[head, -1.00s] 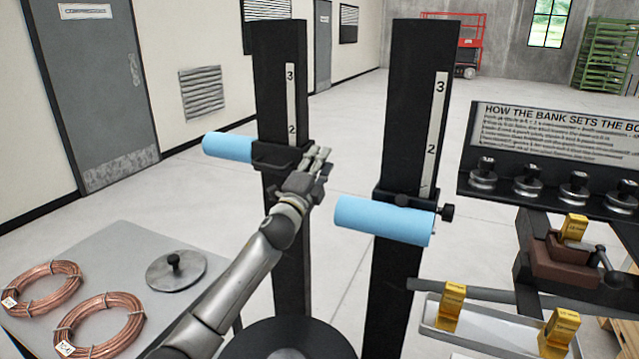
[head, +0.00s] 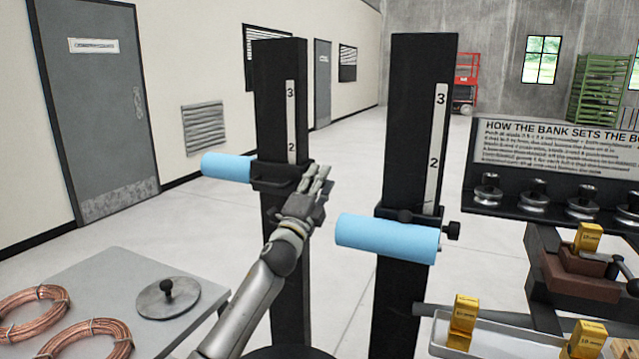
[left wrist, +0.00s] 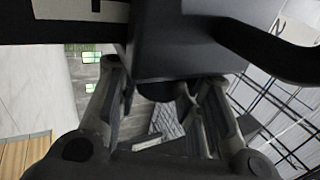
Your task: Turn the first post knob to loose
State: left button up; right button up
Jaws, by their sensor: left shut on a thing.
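Two black posts stand upright: the left post (head: 281,105) and the right post (head: 420,120), each with a numbered scale strip. A sliding bracket (head: 268,182) with a blue roller (head: 227,167) sits on the left post just below the 2. My left gripper (head: 318,184) is at the right side of this bracket, shut on its knob, which it hides in the head view. In the left wrist view the dark knob (left wrist: 160,93) shows between the fingers. The right post carries another blue roller (head: 385,238) and a black knob (head: 453,230). My right gripper is not in view.
A grey table (head: 95,268) at lower left holds copper coils (head: 98,340) and a disc with a small handle (head: 168,298). At right are a sign (head: 560,144), a rack of weights (head: 487,192), a vise (head: 575,268) and brass-coloured blocks (head: 465,312).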

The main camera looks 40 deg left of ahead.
pick_arm(q)
jog(key=o, duration=1)
jog(key=shift+o, duration=0.2)
jog(key=shift+f, duration=0.1)
jog(key=v, duration=1.2)
